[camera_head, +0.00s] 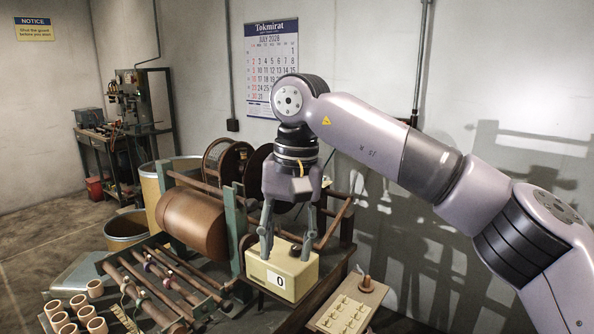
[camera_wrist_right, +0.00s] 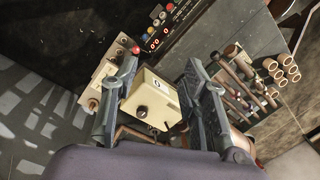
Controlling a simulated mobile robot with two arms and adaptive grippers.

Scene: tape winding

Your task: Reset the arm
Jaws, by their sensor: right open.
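My right arm reaches in from the right in the head view. Its right gripper (camera_head: 287,243) points down and is open, with one finger on each side of the upper part of a cream counter box (camera_head: 282,275) marked 0. In the right wrist view, the two fingers (camera_wrist_right: 164,62) stand apart with the same box (camera_wrist_right: 150,98) and its dark knob (camera_wrist_right: 141,112) showing between them. Whether a finger touches the box I cannot tell. My left gripper is not in view.
A winding machine with a brown roller (camera_head: 193,222) stands just left of the gripper. Rods on a rack (camera_head: 150,275) and several cardboard cores (camera_head: 77,312) lie at front left. A pegged cream board (camera_head: 347,305) is at front right. A wall calendar (camera_head: 272,62) hangs behind.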

